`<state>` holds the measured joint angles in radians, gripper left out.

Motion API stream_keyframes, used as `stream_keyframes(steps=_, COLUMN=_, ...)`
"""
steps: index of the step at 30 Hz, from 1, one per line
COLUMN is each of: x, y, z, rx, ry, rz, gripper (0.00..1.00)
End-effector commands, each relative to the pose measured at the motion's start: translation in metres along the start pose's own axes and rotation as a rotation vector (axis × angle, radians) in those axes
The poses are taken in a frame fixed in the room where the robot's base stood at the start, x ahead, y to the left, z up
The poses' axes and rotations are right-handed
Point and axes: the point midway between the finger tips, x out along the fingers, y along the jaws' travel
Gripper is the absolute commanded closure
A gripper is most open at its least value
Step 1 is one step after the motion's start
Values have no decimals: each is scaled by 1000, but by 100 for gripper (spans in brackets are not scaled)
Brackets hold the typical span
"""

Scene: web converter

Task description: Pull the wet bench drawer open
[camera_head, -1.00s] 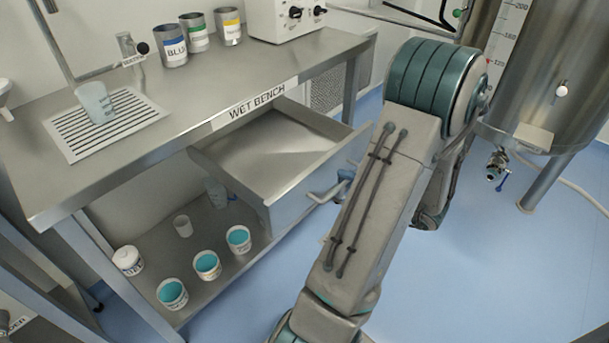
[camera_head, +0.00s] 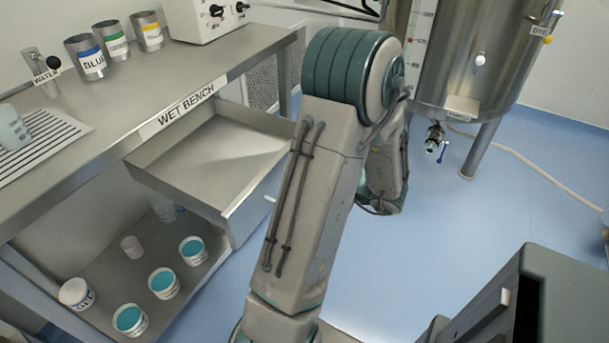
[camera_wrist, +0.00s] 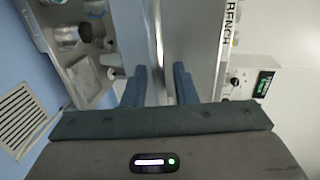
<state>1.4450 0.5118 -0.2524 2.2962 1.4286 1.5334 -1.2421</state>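The wet bench drawer (camera_head: 215,150) stands pulled out from under the bench top, its empty metal tray visible. The end of its handle (camera_head: 270,198) shows at the drawer front; my arm hides the rest. In the head view my gripper is hidden behind my arm. In the wrist view my gripper (camera_wrist: 160,85) has its two dark fingers apart, with a visible gap between them. Grey metal surfaces lie beyond the fingertips; I cannot tell whether they touch anything. I see no handle clasped between them.
The wet bench top (camera_head: 120,110) carries blue, green and yellow-labelled cans and a white control box (camera_head: 205,15). Several teal-filled cups stand on the lower shelf (camera_head: 95,310). A steel tank (camera_head: 470,60) stands at back right. A dark box (camera_head: 565,290) is at lower right. Blue floor between is clear.

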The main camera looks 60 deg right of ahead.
Motion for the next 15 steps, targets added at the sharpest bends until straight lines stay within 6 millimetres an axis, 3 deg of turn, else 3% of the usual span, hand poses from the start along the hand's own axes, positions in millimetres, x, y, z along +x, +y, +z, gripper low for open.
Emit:
stream_keyframes(steps=7, x=-14, y=0, z=-1, rx=-1, ry=2, rz=0, gripper=75)
stream_keyframes(steps=15, x=-73, y=0, z=-1, rx=0, ry=5, rz=1, gripper=75)
